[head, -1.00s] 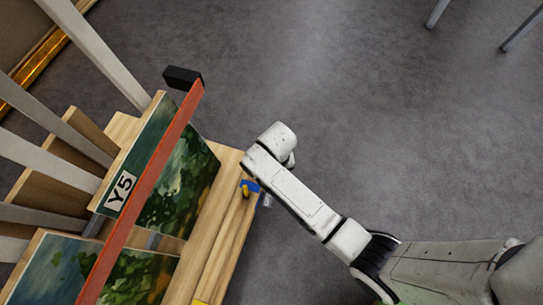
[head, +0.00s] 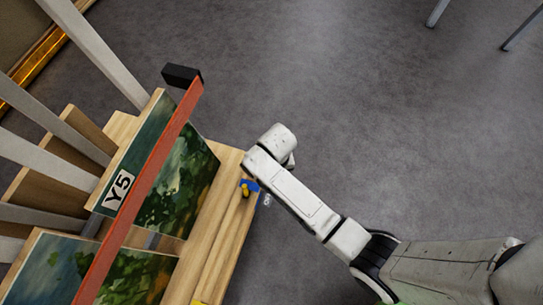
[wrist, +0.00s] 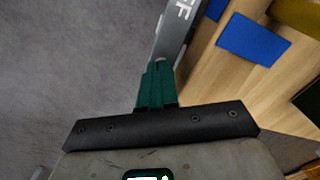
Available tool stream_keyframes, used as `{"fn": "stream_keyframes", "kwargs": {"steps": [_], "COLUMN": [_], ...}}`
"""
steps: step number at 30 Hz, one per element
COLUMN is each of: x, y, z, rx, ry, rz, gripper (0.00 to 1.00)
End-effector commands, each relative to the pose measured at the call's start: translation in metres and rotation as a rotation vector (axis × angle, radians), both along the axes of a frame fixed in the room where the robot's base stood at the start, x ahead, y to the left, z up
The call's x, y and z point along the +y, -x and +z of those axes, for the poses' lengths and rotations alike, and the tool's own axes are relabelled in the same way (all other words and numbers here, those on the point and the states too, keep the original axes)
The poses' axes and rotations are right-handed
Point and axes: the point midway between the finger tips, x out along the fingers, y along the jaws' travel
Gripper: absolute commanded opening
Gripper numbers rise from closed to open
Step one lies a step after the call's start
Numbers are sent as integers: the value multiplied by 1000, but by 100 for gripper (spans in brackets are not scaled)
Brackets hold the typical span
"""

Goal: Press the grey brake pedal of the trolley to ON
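The trolley (head: 233,220) is a wooden base at the left of the head view, carrying upright pictures. The grey pedal (wrist: 176,32) shows in the wrist view as a slim bar beside the trolley's wooden edge, with white lettering partly cut off; an F is readable. In the head view only a small bit of the pedal (head: 267,200) with pale marks shows by my arm. My gripper (wrist: 157,68) has dark green fingers close together, with nothing seen between them. Their tips overlap the pedal's near end; I cannot tell whether they touch. My arm hides the gripper in the head view.
A blue patch (wrist: 254,38) lies on the trolley's wood near the pedal. A red bar (head: 140,195) with a black end crosses above the pictures, and a label reads Y5 (head: 118,190). Grey floor (head: 400,130) is open to the right; metal legs stand at top right.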

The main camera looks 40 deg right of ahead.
Motion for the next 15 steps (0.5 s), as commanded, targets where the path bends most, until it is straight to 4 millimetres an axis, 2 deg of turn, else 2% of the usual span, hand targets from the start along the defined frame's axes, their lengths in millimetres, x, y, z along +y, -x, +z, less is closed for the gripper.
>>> {"fn": "stream_keyframes", "kwargs": {"steps": [15], "x": [0], "y": [0], "z": [-5], "rx": [0], "ry": [0], "rz": [0], "gripper": [0]}}
